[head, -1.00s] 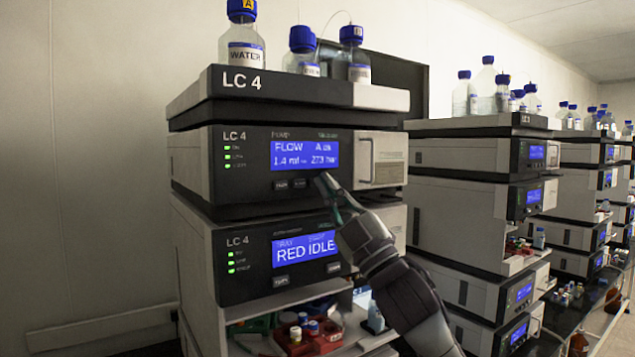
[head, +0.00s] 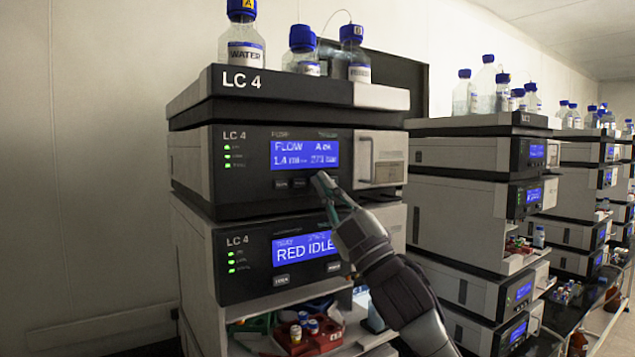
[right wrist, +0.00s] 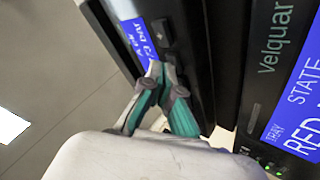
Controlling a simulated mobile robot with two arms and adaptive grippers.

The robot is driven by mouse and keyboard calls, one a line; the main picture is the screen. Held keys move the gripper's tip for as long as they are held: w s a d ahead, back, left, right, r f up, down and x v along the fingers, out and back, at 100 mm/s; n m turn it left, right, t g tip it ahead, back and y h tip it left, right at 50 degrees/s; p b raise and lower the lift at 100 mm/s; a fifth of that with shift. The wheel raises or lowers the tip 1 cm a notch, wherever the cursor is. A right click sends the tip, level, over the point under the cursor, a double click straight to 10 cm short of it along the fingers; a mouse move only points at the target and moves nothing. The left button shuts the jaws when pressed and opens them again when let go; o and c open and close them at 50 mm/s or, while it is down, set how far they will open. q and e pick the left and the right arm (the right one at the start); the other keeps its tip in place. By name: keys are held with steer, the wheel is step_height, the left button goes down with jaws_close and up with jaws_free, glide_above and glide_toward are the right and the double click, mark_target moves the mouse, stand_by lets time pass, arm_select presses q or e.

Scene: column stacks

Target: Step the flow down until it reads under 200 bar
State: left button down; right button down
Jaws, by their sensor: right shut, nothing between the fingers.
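The LC 4 pump module (head: 240,190) has a blue display (head: 304,155) that reads FLOW 1.4 ml and about 273 bar; the small print is blurred. The right wrist view shows the closed tips (right wrist: 162,70) beside part of the blue screen (right wrist: 138,36) and a dark button. My left gripper is not in view.
Below is a module whose screen (head: 305,248) reads RED IDLE. A handle (head: 366,160) stands out right of the pump display. Solvent bottles (head: 242,45) stand on top, and a red vial rack (head: 312,335) sits below. More stacks stand at right.

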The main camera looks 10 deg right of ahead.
stand_by(0.6)
steer(key=shift+s+d, duration=0.25)
steer(key=shift+s, duration=0.4)
steer(key=s, duration=0.1)
steer(key=s+d, duration=0.1)
steer(key=s, duration=0.2)
steer(key=shift+s+d+b, duration=0.3)
steer(key=shift+s+d, duration=0.05)
stand_by(0.3)
